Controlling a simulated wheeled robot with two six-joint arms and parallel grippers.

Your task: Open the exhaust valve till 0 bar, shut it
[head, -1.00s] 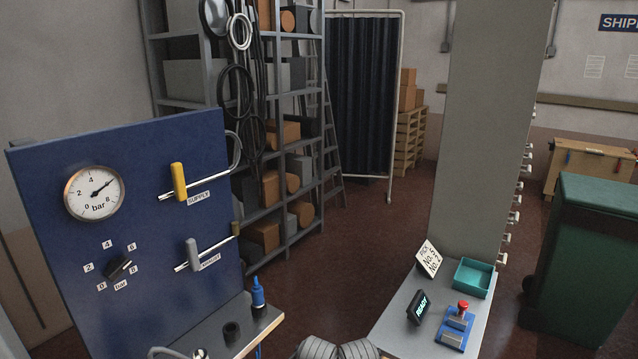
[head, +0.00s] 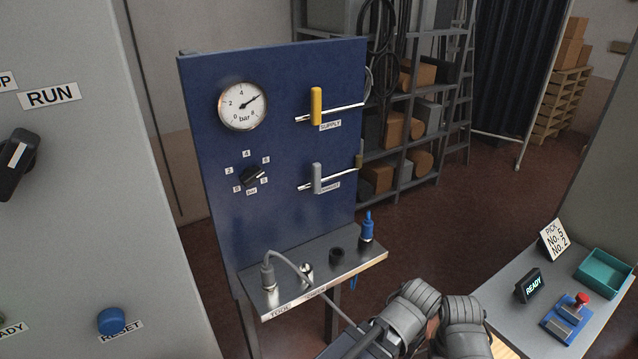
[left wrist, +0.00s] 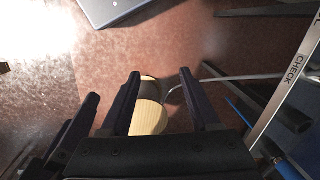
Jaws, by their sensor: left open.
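The exhaust valve has a grey handle (head: 318,178) on a chrome pipe, low on the blue panel (head: 285,222) in the head view. The handle stands upright, across the pipe. The supply valve's yellow handle (head: 316,106) is also upright across its pipe. The round gauge (head: 243,106) has its needle pointing up and right, well above 0, near 6 bar. My left gripper (left wrist: 160,73) shows in the left wrist view, open with nothing between its fingertips, and clear of the valves. My right gripper is not in view.
A bench shelf (head: 345,268) below the panel holds a grey hose fitting (head: 268,272), a black ring (head: 337,255) and a blue fitting (head: 367,232). A grey cabinet (head: 110,200) stands close at left. A table with a teal tray (head: 604,272) is at right.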

